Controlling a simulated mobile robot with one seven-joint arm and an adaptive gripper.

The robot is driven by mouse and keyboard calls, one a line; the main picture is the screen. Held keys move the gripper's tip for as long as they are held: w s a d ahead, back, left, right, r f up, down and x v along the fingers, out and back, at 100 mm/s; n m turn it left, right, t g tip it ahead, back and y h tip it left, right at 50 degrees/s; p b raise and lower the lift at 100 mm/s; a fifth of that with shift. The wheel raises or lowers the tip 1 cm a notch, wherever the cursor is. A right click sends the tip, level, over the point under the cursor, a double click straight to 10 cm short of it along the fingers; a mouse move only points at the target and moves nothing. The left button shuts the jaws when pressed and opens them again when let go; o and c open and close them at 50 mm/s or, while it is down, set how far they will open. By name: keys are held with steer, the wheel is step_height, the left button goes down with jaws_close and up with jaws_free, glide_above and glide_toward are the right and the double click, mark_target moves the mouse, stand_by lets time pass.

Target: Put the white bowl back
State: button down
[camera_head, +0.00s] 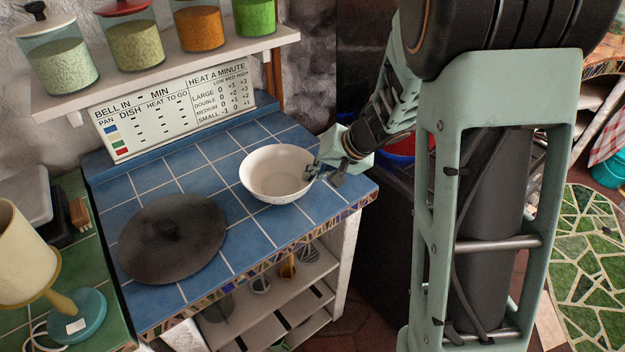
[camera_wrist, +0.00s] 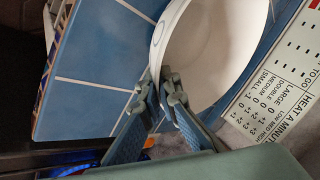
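The white bowl (camera_head: 272,170) is upright at the right part of the blue tiled counter (camera_head: 215,147) in the head view. I cannot tell whether its base touches the tiles. My gripper (camera_head: 324,174) is at the bowl's right rim. In the wrist view, the fingertips of my gripper (camera_wrist: 163,88) are close together with the wall of the bowl (camera_wrist: 205,60) between them, one finger on each side. The gripper looks shut on the rim. Part of the rim is hidden behind the fingers.
A dark round lid (camera_head: 172,238) lies on the counter left of the bowl. A sign (camera_head: 175,107) leans at the back under a shelf (camera_head: 160,69) with several jars. A lamp (camera_head: 28,260) stands far left. Tiles between lid and bowl are clear.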

steer(key=shift+f, duration=0.25)
steer(key=shift+f, duration=0.15)
steer(key=c, duration=2.2)
jaws_free()
steer(key=shift+o, duration=0.2)
steer(key=shift+r, duration=0.25)
steer(key=p+v, duration=0.5)
steer(key=v, duration=0.7)
steer(key=shift+w+f, duration=0.1)
